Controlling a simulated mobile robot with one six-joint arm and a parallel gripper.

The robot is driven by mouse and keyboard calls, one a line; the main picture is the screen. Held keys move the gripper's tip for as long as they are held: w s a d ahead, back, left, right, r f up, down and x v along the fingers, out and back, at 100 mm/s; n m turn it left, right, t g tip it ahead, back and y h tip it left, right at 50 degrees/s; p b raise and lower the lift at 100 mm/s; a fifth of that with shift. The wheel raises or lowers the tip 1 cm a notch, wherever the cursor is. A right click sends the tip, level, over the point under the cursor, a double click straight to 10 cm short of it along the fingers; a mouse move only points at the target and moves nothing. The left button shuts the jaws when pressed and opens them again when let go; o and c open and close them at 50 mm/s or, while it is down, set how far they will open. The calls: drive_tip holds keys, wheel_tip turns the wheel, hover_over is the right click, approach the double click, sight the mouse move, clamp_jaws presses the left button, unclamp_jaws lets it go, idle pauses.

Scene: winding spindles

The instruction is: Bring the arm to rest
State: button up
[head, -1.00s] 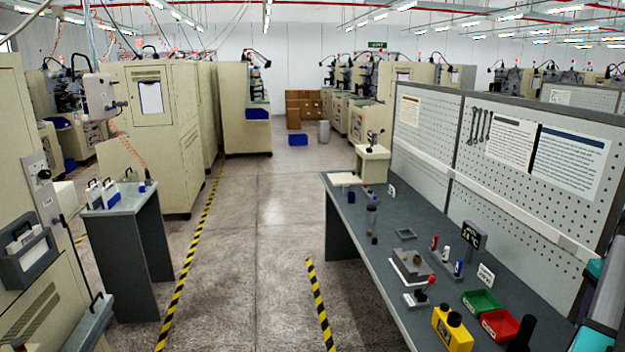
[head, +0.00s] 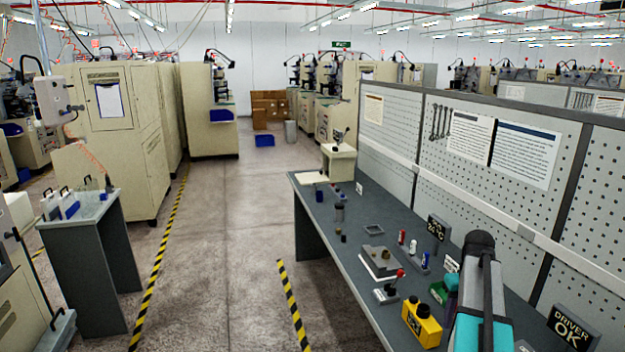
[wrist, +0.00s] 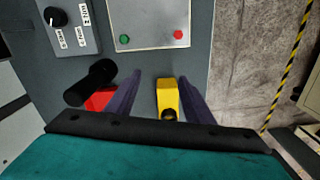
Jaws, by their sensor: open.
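My gripper (wrist: 158,100) shows in the wrist view with its two dark fingers apart and nothing held between them. It hangs above the workbench (wrist: 138,62). A yellow block with black knobs (wrist: 167,94) lies below, seen between the fingers. It also shows in the head view (head: 422,322) on the bench's front part, left of my arm. My teal and black arm (head: 478,285) reaches over the bench at the lower right of the head view. In that view I cannot make out the fingertips.
A black cylinder (wrist: 91,82) and a red bin (wrist: 100,99) lie left of the fingers. A knob box (wrist: 70,27) and a button panel (wrist: 149,22) are beyond. The pegboard (head: 450,165) stands behind the bench. The aisle (head: 222,250) is clear.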

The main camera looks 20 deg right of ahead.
drive_tip(key=w+a+f+n, duration=0.1)
drive_tip(key=w+a+f, duration=0.1)
drive_tip(key=a+f, duration=0.65)
drive_tip(key=w+a+f, duration=0.1)
drive_tip(key=a+f, duration=0.3)
drive_tip(key=a, duration=0.9)
drive_tip(key=w+a+f+n, duration=0.1)
drive_tip(key=w+a+f, duration=0.1)
drive_tip(key=a+f, duration=0.7)
drive_tip(key=s+a+f, duration=0.2)
drive_tip(key=a, duration=0.5)
drive_tip(key=s+a+f, duration=0.1)
drive_tip(key=s+a, duration=0.1)
drive_tip(key=a, duration=0.4)
drive_tip(key=s+f+g+b, duration=0.5)
drive_tip(key=s+f+b, duration=0.6)
drive_tip(key=s+f, duration=1.5)
wheel_tip(320, 180, down, 4)
drive_tip(key=shift+d+r+n+g, duration=0.15)
drive_tip(key=shift+r+n+g, duration=0.05)
drive_tip(key=shift+n+g, duration=0.2)
